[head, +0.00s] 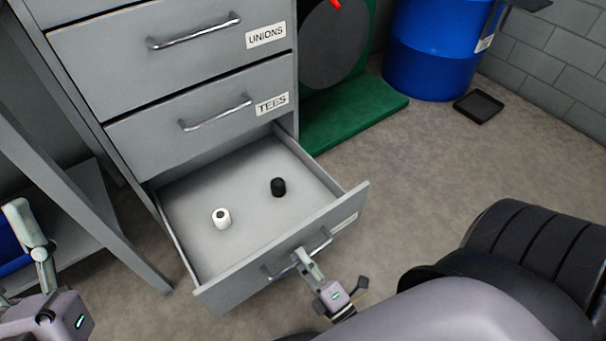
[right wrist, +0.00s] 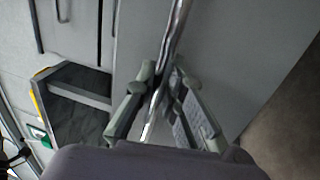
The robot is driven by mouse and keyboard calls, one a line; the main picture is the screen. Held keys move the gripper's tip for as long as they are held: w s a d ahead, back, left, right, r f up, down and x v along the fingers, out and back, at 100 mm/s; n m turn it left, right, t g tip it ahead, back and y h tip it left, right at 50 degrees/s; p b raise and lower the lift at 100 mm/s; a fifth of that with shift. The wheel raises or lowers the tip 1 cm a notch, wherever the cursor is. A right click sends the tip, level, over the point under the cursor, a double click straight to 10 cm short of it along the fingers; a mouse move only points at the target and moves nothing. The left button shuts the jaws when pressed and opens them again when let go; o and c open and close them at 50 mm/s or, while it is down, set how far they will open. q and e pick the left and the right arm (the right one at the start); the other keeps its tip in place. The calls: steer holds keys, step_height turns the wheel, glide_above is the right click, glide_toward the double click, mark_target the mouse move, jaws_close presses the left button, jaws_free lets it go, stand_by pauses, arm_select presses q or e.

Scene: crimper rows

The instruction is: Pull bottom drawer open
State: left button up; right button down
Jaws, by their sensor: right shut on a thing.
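The bottom drawer (head: 203,298) of the grey cabinet stands pulled out in the head view, its inside showing. A white fitting (head: 221,219) and a black fitting (head: 278,187) stand apart on its floor. My right gripper (head: 303,262) is shut on the bar handle (head: 322,243) at the drawer's front. In the right wrist view the handle (right wrist: 178,35) runs between the fingers of my right gripper (right wrist: 164,85). My left gripper (head: 32,236) is at the lower left, away from the drawer and partly cut off; its opening is unclear.
Above are shut drawers labelled UNIONS (head: 180,62) and TEES (head: 150,135). A green stand (head: 350,115), a blue barrel (head: 430,45) and a black tray (head: 479,106) are behind at right. A grey metal frame (head: 95,215) stands left. Floor (head: 420,180) right of the drawer is clear.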

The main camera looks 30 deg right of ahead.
steer(key=c, duration=1.7)
jaws_free()
steer(key=shift+o, duration=0.2)
steer(key=s+f, duration=0.2)
steer(key=s, duration=0.9)
steer(key=shift+s+d+f, duration=0.2)
steer(key=shift+s, duration=0.2)
